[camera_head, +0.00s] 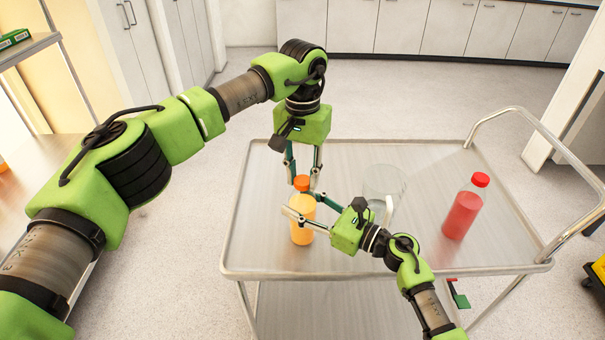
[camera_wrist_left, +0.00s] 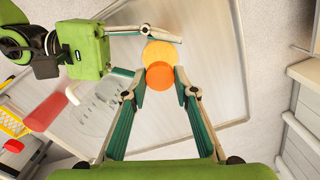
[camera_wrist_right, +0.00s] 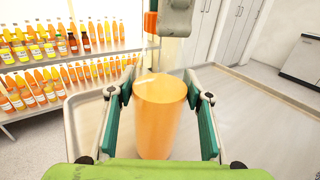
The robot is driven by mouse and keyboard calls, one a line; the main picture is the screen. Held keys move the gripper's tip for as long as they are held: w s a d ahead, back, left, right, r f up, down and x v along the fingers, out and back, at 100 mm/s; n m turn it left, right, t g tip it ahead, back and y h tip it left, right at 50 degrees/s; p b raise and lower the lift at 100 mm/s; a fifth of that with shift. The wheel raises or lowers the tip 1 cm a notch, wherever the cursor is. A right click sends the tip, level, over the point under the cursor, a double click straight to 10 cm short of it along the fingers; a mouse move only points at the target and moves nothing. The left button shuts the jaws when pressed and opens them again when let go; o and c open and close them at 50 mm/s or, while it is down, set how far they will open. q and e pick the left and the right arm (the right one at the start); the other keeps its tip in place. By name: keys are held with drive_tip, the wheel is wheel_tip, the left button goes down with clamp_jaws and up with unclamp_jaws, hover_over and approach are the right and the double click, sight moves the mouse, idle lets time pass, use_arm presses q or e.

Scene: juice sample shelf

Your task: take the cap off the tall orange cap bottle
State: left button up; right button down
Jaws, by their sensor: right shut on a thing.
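The tall bottle (camera_head: 303,222) of orange juice stands upright on the trolley, with its orange cap (camera_head: 302,184) on top. My left gripper (camera_head: 303,181) comes down from above. In the left wrist view the cap (camera_wrist_left: 160,76) lies between its open fingertips, with the bottle top (camera_wrist_left: 158,52) just behind. I cannot tell whether a finger touches the cap. My right gripper (camera_head: 301,207) reaches in from the right and is shut on the bottle's body. In the right wrist view the bottle (camera_wrist_right: 160,120) fills the space between the fingers.
The metal trolley (camera_head: 440,262) also carries a clear glass beaker (camera_head: 386,186), close behind my right gripper, and a red bottle with a red cap (camera_head: 462,212).

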use_arm(q)
drive_tip(key=n, duration=0.3)
drive_tip(key=shift+n, duration=0.3)
drive_tip(key=n, duration=1.2)
drive_tip(key=shift+r, duration=0.1)
drive_tip(key=n, duration=3.2)
drive_tip(key=shift+r, duration=0.1)
drive_tip(key=n, duration=0.6)
drive_tip(key=shift+r, duration=0.2)
